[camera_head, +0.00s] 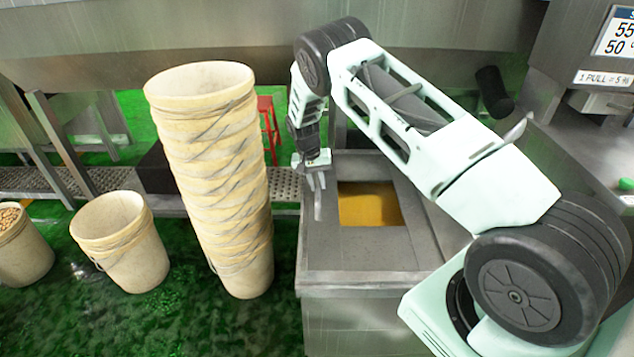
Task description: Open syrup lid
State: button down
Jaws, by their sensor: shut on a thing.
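The syrup tank (410,262) is a grey metal box in the middle. Its square opening shows yellow-orange syrup (370,205) inside, uncovered in this view. My gripper (317,183) points down at the left side of the opening, above the tank's top. It is shut on a thin grey piece, which looks like the syrup lid (318,208) seen nearly edge-on and standing upright. The fingertips and the exact grip are too small to make out clearly.
A tall stack of cream buckets (215,180) stands close to the tank's left. A single bucket (122,245) and a filled bucket (20,250) stand farther left. A machine with a display (615,35) is at the right. A red stool (268,120) is behind.

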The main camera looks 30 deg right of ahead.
send_over(405, 200)
jog(key=shift+s+b, duration=0.1)
jog(key=shift+b, duration=0.2)
jog(key=c, duration=1.3)
grip_release()
notch_tip(405, 200, up, 17)
jog(key=w+a+b, duration=0.1)
jog(key=w+a, duration=0.1)
jog(key=shift+a, duration=0.4)
